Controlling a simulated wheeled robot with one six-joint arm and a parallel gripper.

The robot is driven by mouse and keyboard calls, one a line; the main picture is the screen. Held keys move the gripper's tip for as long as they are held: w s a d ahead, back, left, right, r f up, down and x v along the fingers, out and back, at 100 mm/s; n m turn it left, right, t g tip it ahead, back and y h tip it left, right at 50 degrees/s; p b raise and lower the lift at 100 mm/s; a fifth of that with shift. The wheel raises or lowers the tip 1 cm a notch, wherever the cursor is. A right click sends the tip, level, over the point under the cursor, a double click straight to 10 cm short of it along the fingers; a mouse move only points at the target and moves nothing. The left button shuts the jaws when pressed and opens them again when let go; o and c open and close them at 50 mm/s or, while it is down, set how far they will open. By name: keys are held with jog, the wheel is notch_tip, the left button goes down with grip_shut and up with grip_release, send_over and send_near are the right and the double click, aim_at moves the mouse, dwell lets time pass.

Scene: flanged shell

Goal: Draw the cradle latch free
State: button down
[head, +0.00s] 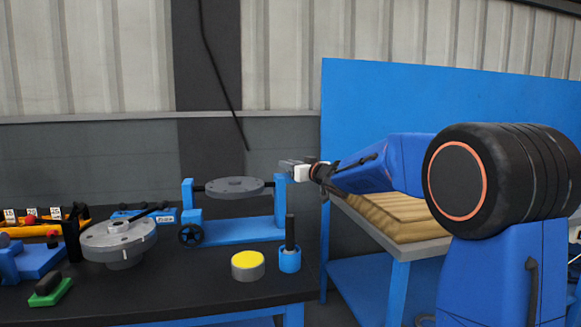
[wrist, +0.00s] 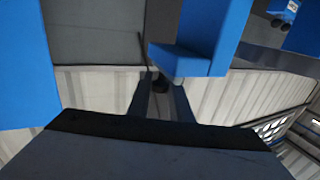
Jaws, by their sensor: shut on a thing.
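The blue cradle (head: 240,231) stands on the dark bench with a grey flanged disc (head: 235,187) held on a dark shaft between its two posts. My gripper (head: 287,165) is at the top of the cradle's right post. In the wrist view my gripper (wrist: 160,92) has its two fingers closed around a small dark round knob (wrist: 160,84), which I take to be the cradle latch. The knob sits beside a blue block (wrist: 185,62), which looks like the cradle post. The latch is hidden by the fingers in the head view, and I cannot tell how far it sits in the post.
A grey flanged shell (head: 118,240) sits on the bench at left. A yellow-topped cylinder (head: 248,264) and a blue holder with a black handle (head: 290,258) stand in front of the cradle. A blue panel (head: 430,110) rises behind my arm, above a table with a tan slatted load (head: 385,215).

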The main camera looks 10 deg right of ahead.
jog(key=c, duration=1.6)
grip_release()
jog(key=shift+w, duration=0.1)
jog(key=v, duration=1.7)
jog(key=shift+s, duration=0.2)
